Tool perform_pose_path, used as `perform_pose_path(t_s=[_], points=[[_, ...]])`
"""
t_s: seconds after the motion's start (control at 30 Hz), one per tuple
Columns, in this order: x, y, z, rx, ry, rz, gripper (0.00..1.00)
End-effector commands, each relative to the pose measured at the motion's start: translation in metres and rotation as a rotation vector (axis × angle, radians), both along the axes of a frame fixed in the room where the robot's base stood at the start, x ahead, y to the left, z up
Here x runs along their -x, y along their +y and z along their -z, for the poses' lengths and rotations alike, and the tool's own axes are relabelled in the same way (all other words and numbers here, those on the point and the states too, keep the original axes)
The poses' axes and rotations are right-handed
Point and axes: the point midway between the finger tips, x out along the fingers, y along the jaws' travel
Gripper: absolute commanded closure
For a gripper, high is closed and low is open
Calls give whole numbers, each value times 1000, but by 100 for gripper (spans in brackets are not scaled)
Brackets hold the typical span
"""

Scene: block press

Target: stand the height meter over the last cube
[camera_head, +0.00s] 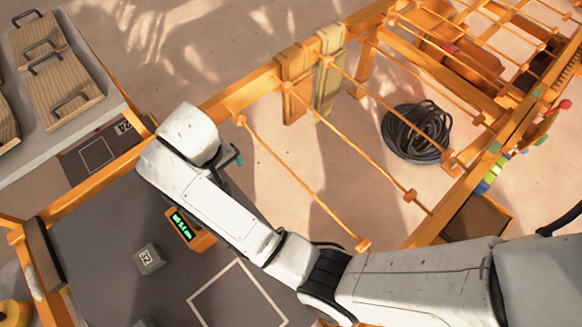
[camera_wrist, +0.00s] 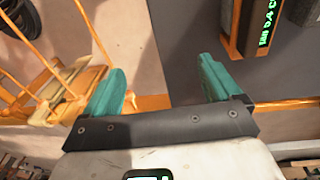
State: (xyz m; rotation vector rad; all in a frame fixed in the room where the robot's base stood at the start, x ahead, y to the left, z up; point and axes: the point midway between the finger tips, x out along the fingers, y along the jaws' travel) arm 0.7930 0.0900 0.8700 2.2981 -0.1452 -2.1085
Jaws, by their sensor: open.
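The height meter (camera_head: 182,226), an orange block with a green lit display, stands on the dark table, partly covered by my arm. It also shows at the upper right of the wrist view (camera_wrist: 232,30). A grey cube marked 32 (camera_head: 149,259) sits to its lower left, apart from it. Another grey cube (camera_head: 145,322) is cut off by the bottom edge. My gripper (camera_wrist: 162,68) is open and empty, its teal fingers apart, beside the table edge and away from the meter. In the head view only a teal fingertip (camera_head: 238,158) shows behind my arm.
A light square outline (camera_head: 194,302) is marked on the dark table (camera_head: 95,225). An orange rail (camera_head: 90,188) runs along the table edge. Wooden blocks with handles (camera_head: 62,90) lie on a grey bench at upper left. Orange rods and a coiled black cable (camera_head: 415,130) are at right.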

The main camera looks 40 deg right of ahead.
Motion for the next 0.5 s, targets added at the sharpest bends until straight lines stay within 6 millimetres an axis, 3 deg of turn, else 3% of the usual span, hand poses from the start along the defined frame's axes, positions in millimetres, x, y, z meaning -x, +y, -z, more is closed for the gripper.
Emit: perform_pose_path(t_s=[0.03, 0.2, 0.33, 0.5], points=[[13, -41, 8, 27, -10, 18, 9], [69, -127, 24, 65, -32, 19, 9], [129, -166, 33, 61, -24, 8, 9], [206, -180, 37, 12, -8, -2, 9]])
